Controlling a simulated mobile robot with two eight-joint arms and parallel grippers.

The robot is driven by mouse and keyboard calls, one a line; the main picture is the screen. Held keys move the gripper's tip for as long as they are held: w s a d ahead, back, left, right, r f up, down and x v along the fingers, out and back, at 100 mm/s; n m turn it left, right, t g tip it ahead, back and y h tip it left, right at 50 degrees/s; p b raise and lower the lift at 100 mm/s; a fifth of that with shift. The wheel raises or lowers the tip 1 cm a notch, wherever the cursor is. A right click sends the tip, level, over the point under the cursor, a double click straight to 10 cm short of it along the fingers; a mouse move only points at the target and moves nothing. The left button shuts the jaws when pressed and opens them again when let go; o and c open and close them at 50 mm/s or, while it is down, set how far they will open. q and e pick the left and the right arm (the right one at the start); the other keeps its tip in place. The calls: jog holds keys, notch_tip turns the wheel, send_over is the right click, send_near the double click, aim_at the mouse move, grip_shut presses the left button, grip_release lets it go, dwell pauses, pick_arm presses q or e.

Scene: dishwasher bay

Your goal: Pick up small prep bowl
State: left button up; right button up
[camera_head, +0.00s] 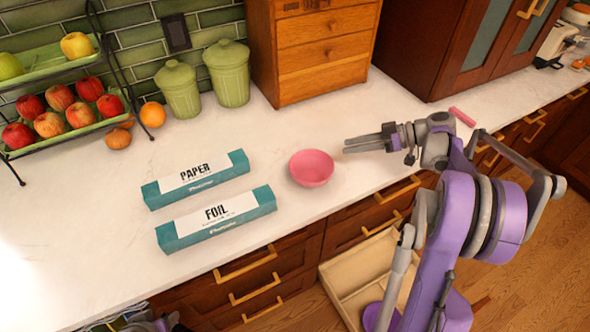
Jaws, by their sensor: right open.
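The small prep bowl (311,169) is pink and round. It stands upright on the white counter, right of the two boxes and near the front edge. My right gripper (346,145) is just right of the bowl, pointing left, with its fingers apart from it in the picture. It is open and holds nothing. My right arm comes in from the lower right. My left gripper does not show clearly; only a bit of purple and grey shows at the bottom left edge.
A paper box (197,180) and a foil box (216,218) lie left of the bowl. Green canisters (228,75), a wooden drawer chest (318,45) and a fruit rack (62,98) stand behind. An orange (153,114) lies by the rack. An open drawer (350,275) sticks out below the counter.

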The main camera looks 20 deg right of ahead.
aim_at(317, 154)
jog(key=shift+w+a, duration=0.1)
jog(key=x, duration=0.5)
jog(key=p+x, duration=0.1)
jog(key=x, duration=0.4)
jog(key=shift+a+f, duration=0.2)
jog(key=shift+f, duration=0.05)
grip_shut()
